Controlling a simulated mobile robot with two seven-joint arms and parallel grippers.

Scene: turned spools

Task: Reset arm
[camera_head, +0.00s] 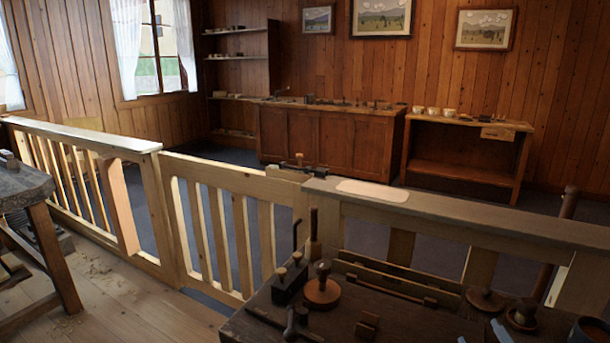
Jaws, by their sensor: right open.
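My right gripper (482,335) shows only as small blue-grey fingertips at the bottom edge, over the dark workbench (390,325) at the lower right. The tips are apart with nothing seen between them; the rest of it is out of frame. My left gripper is not in view. A round dark wooden piece with a knob (322,290) stands on the bench, left of my right gripper. Turned round pieces (522,315) stand right of the gripper. I cannot tell whether the gripper touches the bench.
A pale wooden railing with a gate (230,180) crosses behind the bench. A hand plane (290,280) and a small wooden block (367,325) lie on the bench. A dark cup-like thing (588,332) is at the right edge. Another worktable (25,185) stands left; floor between is open.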

